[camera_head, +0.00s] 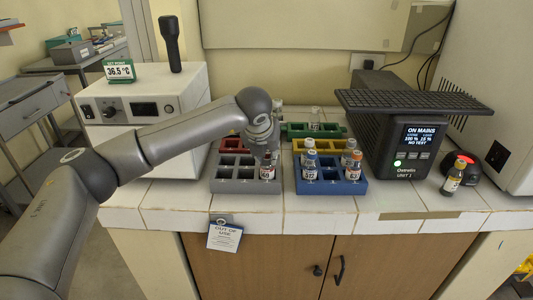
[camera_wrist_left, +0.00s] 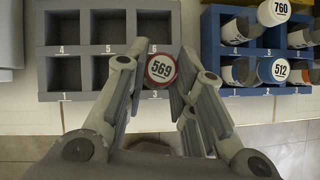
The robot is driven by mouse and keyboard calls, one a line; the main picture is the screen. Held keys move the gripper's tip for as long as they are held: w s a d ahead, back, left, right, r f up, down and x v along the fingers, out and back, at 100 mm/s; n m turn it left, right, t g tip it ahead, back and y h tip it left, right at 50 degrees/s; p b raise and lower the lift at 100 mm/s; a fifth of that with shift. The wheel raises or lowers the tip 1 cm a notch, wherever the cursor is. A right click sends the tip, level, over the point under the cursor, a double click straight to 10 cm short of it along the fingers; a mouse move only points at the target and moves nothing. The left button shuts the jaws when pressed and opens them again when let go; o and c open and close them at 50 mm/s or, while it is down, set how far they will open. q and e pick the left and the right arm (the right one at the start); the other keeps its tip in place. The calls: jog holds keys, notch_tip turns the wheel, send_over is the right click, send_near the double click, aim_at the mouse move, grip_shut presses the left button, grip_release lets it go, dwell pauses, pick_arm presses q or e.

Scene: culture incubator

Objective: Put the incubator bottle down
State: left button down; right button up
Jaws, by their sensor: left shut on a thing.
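The grey rack's other visible compartments, such as 1, 2, 4 and 5, look empty. My right gripper is not in view.
A blue rack (camera_head: 331,188) with several bottles stands close on the right. Red (camera_head: 231,145), yellow (camera_head: 312,144) and green (camera_head: 297,130) racks stand behind. A dark unit (camera_head: 384,140) and a lone bottle (camera_head: 453,177) are further right. A white incubator (camera_head: 148,110) is left.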

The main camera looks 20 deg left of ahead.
pick_arm(q)
jog(key=c, duration=1.2)
grip_release()
jog(key=shift+c, duration=0.2)
jog(key=p+v, duration=0.2)
jog(key=v, duration=1)
